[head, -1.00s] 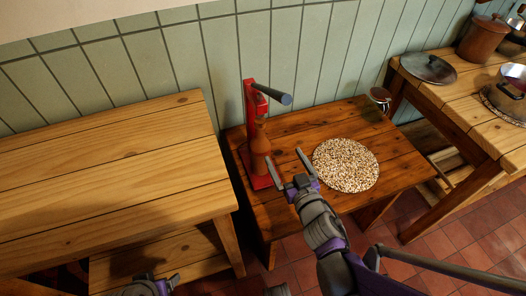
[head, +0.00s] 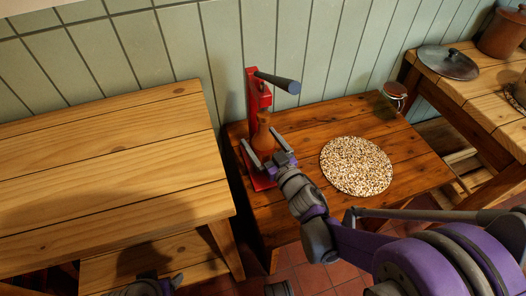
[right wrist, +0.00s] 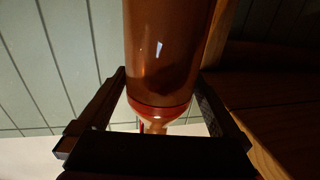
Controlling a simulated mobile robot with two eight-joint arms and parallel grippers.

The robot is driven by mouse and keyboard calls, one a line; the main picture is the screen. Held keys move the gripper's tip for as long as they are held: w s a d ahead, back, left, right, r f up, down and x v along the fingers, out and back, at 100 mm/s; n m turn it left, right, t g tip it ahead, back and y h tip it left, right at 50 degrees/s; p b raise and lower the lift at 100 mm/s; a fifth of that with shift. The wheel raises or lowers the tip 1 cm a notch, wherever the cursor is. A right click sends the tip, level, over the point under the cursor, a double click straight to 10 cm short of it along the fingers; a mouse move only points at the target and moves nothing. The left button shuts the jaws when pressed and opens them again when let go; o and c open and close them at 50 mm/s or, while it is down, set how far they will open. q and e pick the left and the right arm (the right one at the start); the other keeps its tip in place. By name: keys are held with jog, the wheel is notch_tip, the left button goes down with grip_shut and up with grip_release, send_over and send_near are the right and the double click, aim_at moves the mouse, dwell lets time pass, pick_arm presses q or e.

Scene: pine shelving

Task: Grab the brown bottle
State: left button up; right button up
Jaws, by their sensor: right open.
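The brown bottle (head: 263,133) stands upright on the base of a red press (head: 253,95) on the low dark table. My right gripper (head: 260,143) is open, with one finger on each side of the bottle. In the right wrist view the brown bottle (right wrist: 163,50) fills the upper middle, between the open fingers (right wrist: 160,108); I cannot tell whether either finger touches it. Its narrow end is partly hidden behind the gripper body. My left gripper (head: 147,284) shows only in part at the bottom edge of the head view, and its jaws are unclear.
The press's dark handle (head: 279,83) sticks out above the bottle. A round speckled mat (head: 356,166) lies on the low table (head: 306,125), with a small jar (head: 395,93) behind. A higher pine bench (head: 100,165) stands left. A pot lid (head: 447,63) lies on the right-hand bench.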

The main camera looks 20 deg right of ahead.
jog(key=shift+x, duration=1.1)
jog(key=shift+c, duration=0.2)
grip_shut()
